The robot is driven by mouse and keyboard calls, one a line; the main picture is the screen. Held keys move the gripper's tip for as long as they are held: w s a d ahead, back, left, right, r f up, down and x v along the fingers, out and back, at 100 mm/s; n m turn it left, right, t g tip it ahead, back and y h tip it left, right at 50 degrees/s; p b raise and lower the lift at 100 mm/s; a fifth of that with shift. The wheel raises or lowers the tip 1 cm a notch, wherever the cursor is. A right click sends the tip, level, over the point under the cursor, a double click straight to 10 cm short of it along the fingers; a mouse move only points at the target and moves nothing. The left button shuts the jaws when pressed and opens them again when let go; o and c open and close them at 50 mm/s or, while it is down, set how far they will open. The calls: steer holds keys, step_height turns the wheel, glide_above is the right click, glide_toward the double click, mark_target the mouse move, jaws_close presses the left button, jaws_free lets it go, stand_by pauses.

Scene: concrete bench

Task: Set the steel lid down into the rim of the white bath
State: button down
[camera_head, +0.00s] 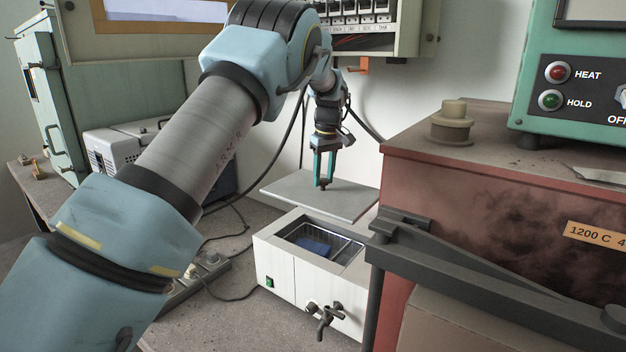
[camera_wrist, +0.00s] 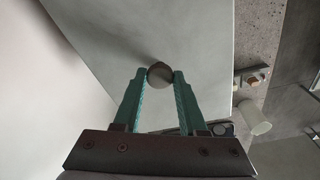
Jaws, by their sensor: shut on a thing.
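The steel lid (camera_head: 335,199) is a flat grey plate with a small round knob (camera_wrist: 160,74) on top. My gripper (camera_head: 325,183) is shut on the knob, one green finger on each side. The lid hangs about level, above and behind the white bath (camera_head: 276,268) in the head view. The bath's opening (camera_head: 322,243) is uncovered at the front and shows a blue thing inside. The lid hides the back of the bath. In the wrist view the lid (camera_wrist: 205,40) fills the middle and hides what lies under it.
A rusty red furnace (camera_head: 470,190) with a dark bar latch (camera_head: 400,225) stands close on the right of the bath. A power strip (camera_head: 200,275) and cables lie on the bench at left. A tap (camera_head: 325,318) sticks out from the bath's front.

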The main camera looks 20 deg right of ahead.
step_height(320, 180, down, 11)
steer(key=shift+f+b, duration=0.15)
steer(key=shift+b, duration=0.3)
stand_by(0.3)
steer(key=shift+f, duration=0.4)
stand_by(0.8)
steer(key=shift+f+b, duration=0.6)
steer(key=shift+f, duration=0.1)
steer(key=shift+f+b, duration=0.3)
steer(key=shift+f, duration=0.2)
stand_by(0.4)
steer(key=shift+c, duration=1.9)
jaws_free()
steer(key=shift+o, duration=0.3)
